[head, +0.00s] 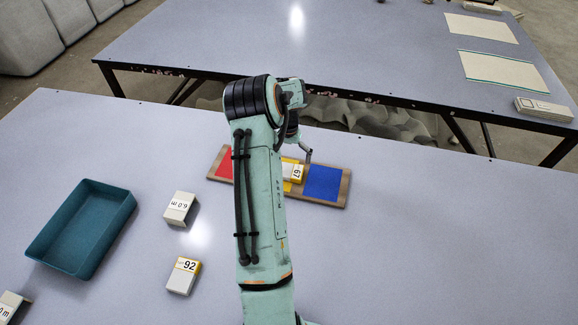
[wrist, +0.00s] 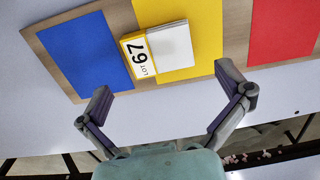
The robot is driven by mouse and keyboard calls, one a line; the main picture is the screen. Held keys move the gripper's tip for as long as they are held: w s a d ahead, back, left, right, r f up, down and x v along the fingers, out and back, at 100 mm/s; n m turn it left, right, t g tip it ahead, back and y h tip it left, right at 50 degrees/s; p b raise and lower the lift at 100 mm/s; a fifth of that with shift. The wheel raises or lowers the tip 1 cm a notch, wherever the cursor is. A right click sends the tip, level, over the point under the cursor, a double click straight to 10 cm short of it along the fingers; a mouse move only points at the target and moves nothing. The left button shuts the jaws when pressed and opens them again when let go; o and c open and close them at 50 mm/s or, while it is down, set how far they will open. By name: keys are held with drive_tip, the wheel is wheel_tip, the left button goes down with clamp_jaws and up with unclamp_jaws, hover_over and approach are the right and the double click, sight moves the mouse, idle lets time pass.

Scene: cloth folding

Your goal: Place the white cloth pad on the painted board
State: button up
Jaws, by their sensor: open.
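The white cloth pad (wrist: 170,45), with a yellow-edged "LOT 67" label at one end, lies flat on the painted board (wrist: 120,14). It is partly on the yellow patch, its label end over bare wood towards the blue patch. In the head view the pad (head: 294,170) is partly hidden by my arm. The board (head: 346,188) has red, yellow and blue patches. My gripper (wrist: 165,82) is open and empty, its fingers apart and clear of the pad. In the head view one finger shows beside the pad; the rest is hidden behind my arm.
A teal tray (head: 114,237) stands empty at the left. A "6.0 m" pad (head: 178,209), a "92" pad (head: 182,277) and another pad (head: 10,303) lie on the table (head: 440,240). The right side is clear. A second table (head: 380,45) stands behind.

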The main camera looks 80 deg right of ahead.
sight(288, 171)
wheel_tip(288, 171, up, 7)
drive_tip(key=shift+r, duration=0.15)
drive_tip(key=w+a+r+n, duration=0.3)
drive_tip(key=w+a+r, duration=0.1)
drive_tip(key=w+a, duration=0.35)
drive_tip(key=w+a+r+n, duration=0.3)
drive_tip(key=w+a+r, duration=0.2)
drive_tip(key=w+a, duration=0.3)
drive_tip(key=a+r+n+y, duration=0.1)
drive_tip(key=a+r+n, duration=0.15)
drive_tip(key=a, duration=0.65)
drive_tip(key=a+r+n, duration=0.1)
drive_tip(key=a+n, duration=0.2)
drive_tip(key=a, duration=0.5)
drive_tip(key=s+a+f+n, duration=0.1)
drive_tip(key=s+a+n, duration=0.6)
drive_tip(key=s+a, duration=0.5)
drive_tip(key=a, duration=0.2)
drive_tip(key=shift+a+f+n, duration=0.3)
drive_tip(key=shift+n, duration=0.05)
